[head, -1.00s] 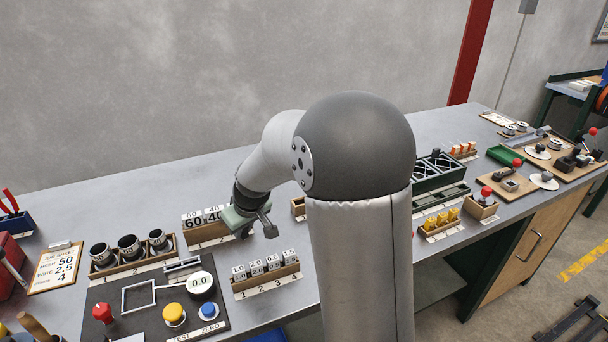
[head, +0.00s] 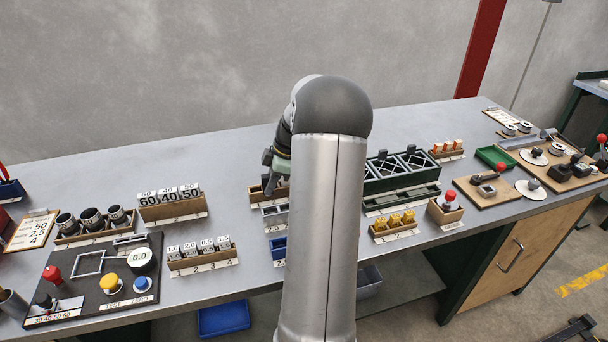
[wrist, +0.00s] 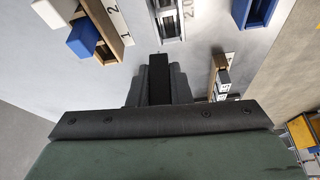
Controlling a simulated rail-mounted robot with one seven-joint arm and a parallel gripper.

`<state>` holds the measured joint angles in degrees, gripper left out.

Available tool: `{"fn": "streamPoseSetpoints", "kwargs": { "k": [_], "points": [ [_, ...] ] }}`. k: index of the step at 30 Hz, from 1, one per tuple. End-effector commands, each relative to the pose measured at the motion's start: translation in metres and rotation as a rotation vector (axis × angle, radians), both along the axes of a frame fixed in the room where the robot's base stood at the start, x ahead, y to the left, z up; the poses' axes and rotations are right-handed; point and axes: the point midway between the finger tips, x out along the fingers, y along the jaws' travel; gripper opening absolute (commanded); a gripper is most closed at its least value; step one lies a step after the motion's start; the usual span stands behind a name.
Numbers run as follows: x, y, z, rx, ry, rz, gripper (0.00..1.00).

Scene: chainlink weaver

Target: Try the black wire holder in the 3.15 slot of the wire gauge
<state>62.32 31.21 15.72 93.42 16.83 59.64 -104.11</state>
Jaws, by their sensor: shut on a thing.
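The black wire holder (wrist: 160,82) is in my gripper (wrist: 159,84), between the two dark fingers, in the wrist view. In the head view my gripper (head: 272,165) hangs above the bench beside my arm, and the holder cannot be made out clearly there. The wire gauge (wrist: 169,20) appears as a grey metal piece at the top of the wrist view, with a "2.0" label beside it. It also shows in the head view (head: 273,210), partly hidden by my arm. The holder is apart from the gauge. I cannot make out the 3.15 slot.
A wooden rack (wrist: 110,30) with a white and a blue holder stands left of the gauge in the wrist view. A blue bin (head: 279,248) lies in front of the gauge. A number-block rack (head: 202,262) stands to the left, a green frame unit (head: 400,172) to the right.

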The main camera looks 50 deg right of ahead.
Motion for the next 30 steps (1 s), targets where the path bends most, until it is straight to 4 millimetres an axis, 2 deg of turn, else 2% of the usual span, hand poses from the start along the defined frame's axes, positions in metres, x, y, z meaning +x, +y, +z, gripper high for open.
{"fn": "streamPoseSetpoints", "kwargs": {
  "k": [1, 3, 6, 9, 17, 30],
  "points": [
    [-0.016, -0.020, 0.003, 0.000, 0.000, 0.019, 0.00],
    [-0.034, -0.038, 0.005, 0.000, 0.000, 0.056, 0.00],
    [-0.054, -0.056, 0.007, -0.001, 0.000, 0.094, 0.00],
    [-0.064, -0.064, 0.008, -0.001, 0.000, 0.116, 0.00],
    [-0.067, -0.067, 0.000, -0.002, 0.001, 0.124, 0.00],
    [-0.067, -0.066, -0.040, -0.001, 0.000, 0.123, 0.00]
  ]
}}
